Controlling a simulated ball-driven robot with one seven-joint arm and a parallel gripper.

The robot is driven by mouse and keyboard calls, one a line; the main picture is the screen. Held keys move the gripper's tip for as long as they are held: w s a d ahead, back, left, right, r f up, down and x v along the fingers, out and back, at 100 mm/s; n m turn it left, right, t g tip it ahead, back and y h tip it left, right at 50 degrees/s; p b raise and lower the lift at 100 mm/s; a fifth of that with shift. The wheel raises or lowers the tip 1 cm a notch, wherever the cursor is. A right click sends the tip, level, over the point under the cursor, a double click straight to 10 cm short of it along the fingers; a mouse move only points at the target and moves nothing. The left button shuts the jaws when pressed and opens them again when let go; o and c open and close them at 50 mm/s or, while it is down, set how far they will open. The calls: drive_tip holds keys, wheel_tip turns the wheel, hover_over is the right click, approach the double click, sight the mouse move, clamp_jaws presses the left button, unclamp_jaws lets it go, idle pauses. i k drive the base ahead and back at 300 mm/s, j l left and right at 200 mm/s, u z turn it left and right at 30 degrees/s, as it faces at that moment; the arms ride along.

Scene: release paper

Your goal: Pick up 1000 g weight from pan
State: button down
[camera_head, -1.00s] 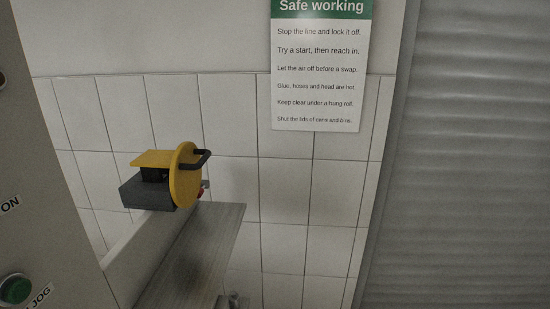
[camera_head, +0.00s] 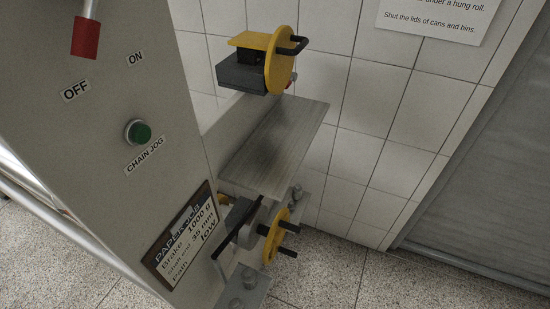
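No weight can be clearly told as the 1000 g one, and no pan can be picked out for sure. Small grey metal knobbed pieces stand on a grey ledge (camera_head: 310,205) low beside the machine. One knobbed piece (camera_head: 296,191) is behind the lower yellow wheel, and another (camera_head: 248,277) is in front of it; whether they are weights I cannot tell. A job card (camera_head: 187,236) on the machine panel reads "Brake 1000 g", with "35 mm" and "low" below. My gripper is not in view.
The grey machine panel (camera_head: 110,170) fills the left, with a green CHAIN JOG button (camera_head: 138,132) and red-tipped lever (camera_head: 86,38). A yellow wheel (camera_head: 281,62) sits above a bare grey shelf (camera_head: 275,145); a lower yellow wheel (camera_head: 274,238) has protruding dark pegs. Speckled floor (camera_head: 390,285) is clear at right.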

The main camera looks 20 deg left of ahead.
sight(249, 277)
drive_tip(key=j+u, duration=0.15)
drive_tip(key=u, duration=0.25)
drive_tip(key=i+j+u, duration=0.1)
drive_tip(key=u, duration=0.3)
